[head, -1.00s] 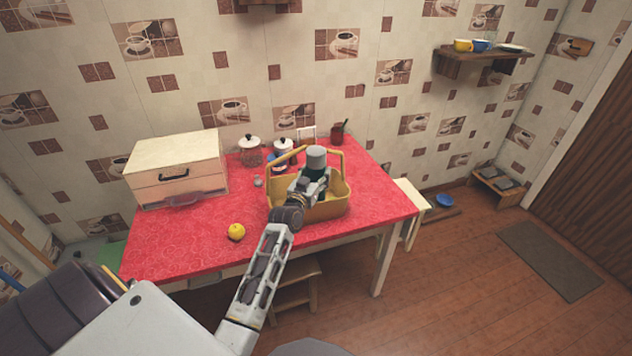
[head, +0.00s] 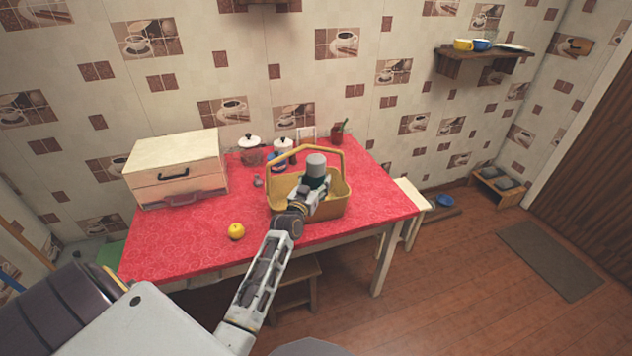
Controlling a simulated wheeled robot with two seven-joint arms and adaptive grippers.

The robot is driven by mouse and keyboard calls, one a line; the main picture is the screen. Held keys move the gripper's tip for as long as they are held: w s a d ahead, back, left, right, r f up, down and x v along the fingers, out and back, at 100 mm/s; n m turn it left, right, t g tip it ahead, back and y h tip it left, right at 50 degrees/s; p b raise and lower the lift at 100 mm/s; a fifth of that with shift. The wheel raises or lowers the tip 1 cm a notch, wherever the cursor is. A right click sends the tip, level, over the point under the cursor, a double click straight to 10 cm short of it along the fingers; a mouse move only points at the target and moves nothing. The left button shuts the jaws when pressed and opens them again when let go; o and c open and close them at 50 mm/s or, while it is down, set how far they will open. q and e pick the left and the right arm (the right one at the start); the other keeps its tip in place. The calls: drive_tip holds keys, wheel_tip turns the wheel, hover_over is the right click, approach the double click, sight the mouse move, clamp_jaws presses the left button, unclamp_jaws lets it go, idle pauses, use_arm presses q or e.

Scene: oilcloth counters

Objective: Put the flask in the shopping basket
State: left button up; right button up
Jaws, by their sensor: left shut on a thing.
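The flask (head: 316,167) has a grey cap and a dark body. My left gripper (head: 314,187) is shut on it and holds it roughly upright over the shopping basket. The yellow shopping basket (head: 327,209) stands on the red table, its handle raised in an arch behind the flask. The flask's lower part is hidden by the gripper and the basket's wall, so I cannot tell whether it touches the basket floor. My right gripper is not in view.
The red-covered table (head: 180,245) holds a yellow fruit (head: 236,231) at the front and a breadbox (head: 176,168) at the left. Lidded jars (head: 250,151) and a dark red cup (head: 337,134) stand behind the basket. A stool (head: 297,285) is below the front edge.

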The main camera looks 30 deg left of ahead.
use_arm(q)
drive_tip(key=shift+f, duration=0.2)
drive_tip(key=o, duration=1.5)
drive_tip(key=shift+f, duration=0.1)
drive_tip(key=shift+o, duration=0.2)
drive_tip(key=shift+r, duration=0.65)
drive_tip(key=s+d, duration=0.2)
drive_tip(key=s, duration=0.9)
drive_tip(key=shift+s, duration=0.4)
